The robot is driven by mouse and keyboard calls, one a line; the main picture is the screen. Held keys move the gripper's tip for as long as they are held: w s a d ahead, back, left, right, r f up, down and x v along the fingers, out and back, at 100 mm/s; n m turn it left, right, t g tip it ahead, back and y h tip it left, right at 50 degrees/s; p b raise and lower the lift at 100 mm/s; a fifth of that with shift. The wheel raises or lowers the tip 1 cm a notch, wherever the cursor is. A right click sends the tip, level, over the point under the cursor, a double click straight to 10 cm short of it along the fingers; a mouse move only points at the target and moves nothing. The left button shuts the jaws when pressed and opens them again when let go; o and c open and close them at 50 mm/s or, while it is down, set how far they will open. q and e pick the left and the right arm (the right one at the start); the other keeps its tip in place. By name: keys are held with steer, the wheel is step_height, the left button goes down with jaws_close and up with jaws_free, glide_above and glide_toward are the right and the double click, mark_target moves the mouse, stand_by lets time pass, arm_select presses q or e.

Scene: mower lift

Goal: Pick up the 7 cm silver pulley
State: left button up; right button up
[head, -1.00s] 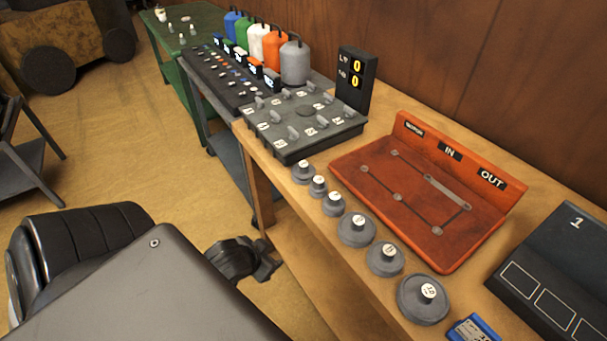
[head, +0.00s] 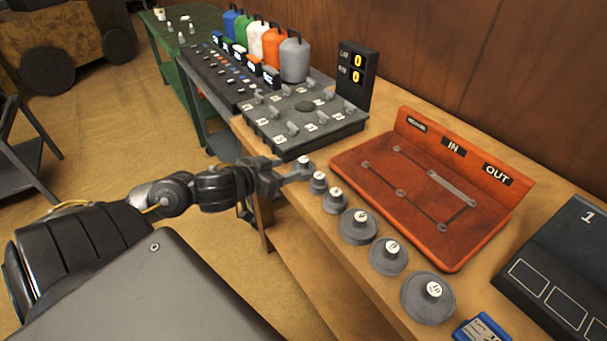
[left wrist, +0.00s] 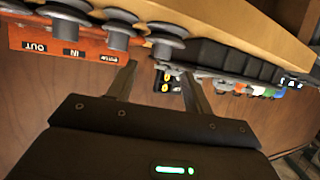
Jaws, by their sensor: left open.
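Several grey-silver pulleys with round white labels stand in a row along the bench's front edge. The labels are too small to read surely, so I cannot tell which is the 7 cm one. The farthest pulley (head: 304,161), beside the black tray, is partly hidden by my left gripper (head: 287,174). It also shows upside down in the left wrist view (left wrist: 166,38). There my left gripper (left wrist: 159,71) is open, its two fingers pointing toward this pulley, with its knob near the gap between the tips. I cannot tell whether they touch. My right gripper is out of view.
Other pulleys (head: 358,227) stand close to the right of the farthest one. A black tray with grey knobs (head: 290,145) is just behind it. An orange board (head: 400,215) and a dark numbered panel (head: 560,265) lie on the bench (head: 330,215). Coloured containers (head: 294,62) stand farther back.

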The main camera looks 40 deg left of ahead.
mark_target(301, 161)
arm_select(q)
steer(key=shift+x, duration=1.1)
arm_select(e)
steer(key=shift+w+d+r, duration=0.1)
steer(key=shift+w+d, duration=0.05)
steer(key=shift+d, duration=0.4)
arm_select(q)
steer(key=shift+w, duration=0.1)
steer(key=x, duration=0.5)
steer(key=shift+w+a+r, duration=0.1)
steer(key=shift+a, duration=0.15)
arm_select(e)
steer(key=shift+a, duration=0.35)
arm_select(q)
steer(key=c, duration=1.1)
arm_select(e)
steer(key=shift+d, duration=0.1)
arm_select(q)
steer(key=shift+r, duration=0.1)
